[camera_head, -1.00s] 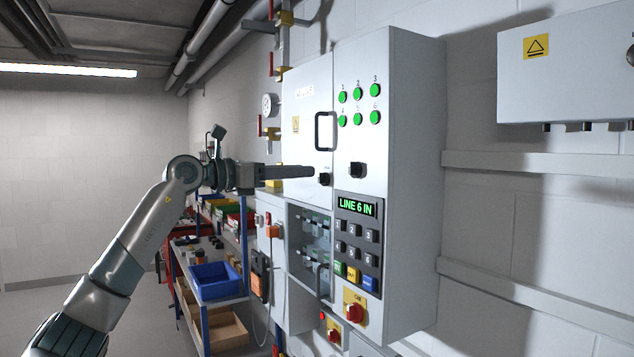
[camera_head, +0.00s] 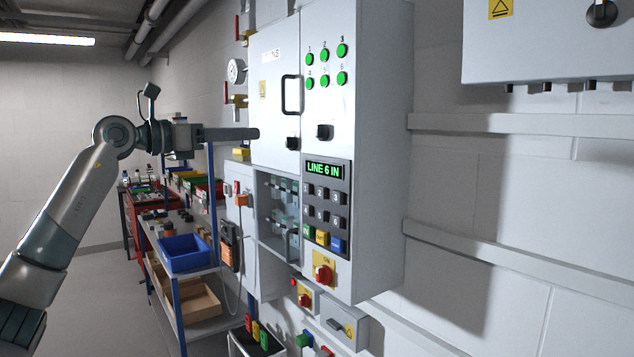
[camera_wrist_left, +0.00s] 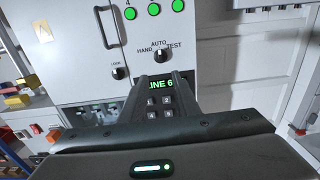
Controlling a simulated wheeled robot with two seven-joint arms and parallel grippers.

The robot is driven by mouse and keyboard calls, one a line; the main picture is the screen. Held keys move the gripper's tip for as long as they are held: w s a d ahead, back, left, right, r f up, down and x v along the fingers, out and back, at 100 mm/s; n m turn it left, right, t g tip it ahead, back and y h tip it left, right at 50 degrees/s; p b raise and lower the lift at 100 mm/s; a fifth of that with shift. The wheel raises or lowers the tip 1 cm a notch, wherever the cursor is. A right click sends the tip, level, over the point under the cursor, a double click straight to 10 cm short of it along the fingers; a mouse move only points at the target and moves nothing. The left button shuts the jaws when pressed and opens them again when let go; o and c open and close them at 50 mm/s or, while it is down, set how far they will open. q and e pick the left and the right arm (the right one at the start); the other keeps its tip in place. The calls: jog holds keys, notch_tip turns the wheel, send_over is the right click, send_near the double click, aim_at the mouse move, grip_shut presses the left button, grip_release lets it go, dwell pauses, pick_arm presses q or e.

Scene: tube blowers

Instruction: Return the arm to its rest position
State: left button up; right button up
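My left gripper (camera_head: 254,133) reaches in from the left, its long dark fingers pointing at the grey control cabinet (camera_head: 385,130). In the head view its tips overlap the left part of the cabinet door, left of the small black lock knob (camera_head: 292,143). I cannot judge the depth gap there. In the left wrist view the gripper (camera_wrist_left: 162,77) has its fingers apart, with the lit "LINE 6" display (camera_wrist_left: 158,85) and keypad keys showing between them. It holds nothing visible. A black HAND/AUTO/TEST selector (camera_wrist_left: 161,56) shows just beyond the fingers. My right gripper is not in view.
Shelves with a blue bin (camera_head: 185,252) stand beyond the cabinet on the left. A pressure gauge (camera_head: 236,71) and pipes are on the wall. A second grey box (camera_head: 540,50) hangs at upper right. Open floor (camera_head: 90,290) lies at lower left.

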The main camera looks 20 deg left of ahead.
pick_arm(q)
jog(key=shift+f, duration=0.1)
